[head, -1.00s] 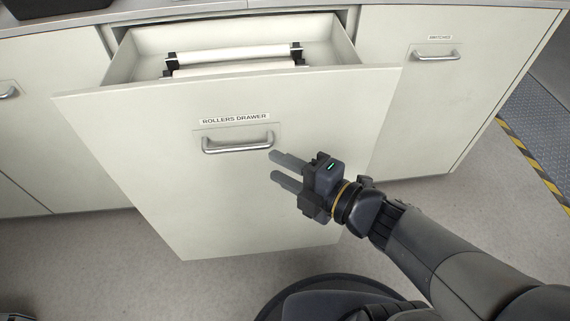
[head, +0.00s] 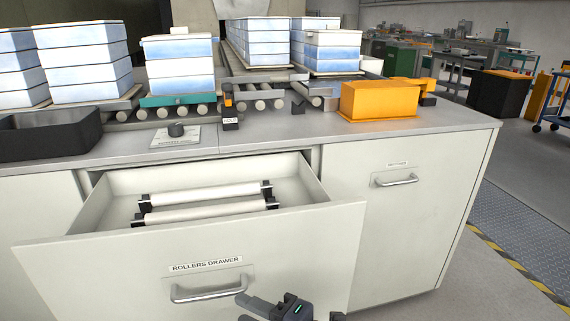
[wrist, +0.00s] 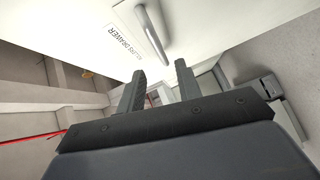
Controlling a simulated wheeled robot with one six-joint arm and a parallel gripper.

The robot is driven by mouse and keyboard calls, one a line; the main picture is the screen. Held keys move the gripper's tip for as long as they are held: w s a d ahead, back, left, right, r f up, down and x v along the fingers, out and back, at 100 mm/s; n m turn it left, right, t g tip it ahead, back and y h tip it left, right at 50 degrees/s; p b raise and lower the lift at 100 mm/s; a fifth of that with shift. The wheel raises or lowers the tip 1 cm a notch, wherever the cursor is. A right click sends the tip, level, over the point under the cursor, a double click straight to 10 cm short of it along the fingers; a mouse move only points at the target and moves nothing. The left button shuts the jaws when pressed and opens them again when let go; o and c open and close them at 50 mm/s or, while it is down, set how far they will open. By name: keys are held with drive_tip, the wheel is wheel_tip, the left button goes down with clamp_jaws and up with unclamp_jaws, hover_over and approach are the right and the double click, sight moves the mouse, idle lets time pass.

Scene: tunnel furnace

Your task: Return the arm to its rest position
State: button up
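My gripper (head: 262,306) is at the bottom edge of the head view, in front of the drawer front and just right of its handle. In the wrist view its two fingers (wrist: 158,88) stand apart with nothing between them, so it is open and empty. The rollers drawer (head: 95,246) is pulled open. Its metal handle (head: 208,290) is clear of the fingers and also shows beyond them in the wrist view (wrist: 151,36). Two white rollers (head: 205,194) on dark end holders lie in the drawer. Most of my arm is out of the head view.
Behind are conveyor rollers with stacked blue-white blocks (head: 180,66). A closed cupboard with a handle (head: 396,180) is right of the drawer. Floor is free at right.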

sight(216, 297)
drive_tip(key=b+x, duration=0.3)
drive_tip(key=x, duration=0.6)
drive_tip(key=shift+a, duration=0.1)
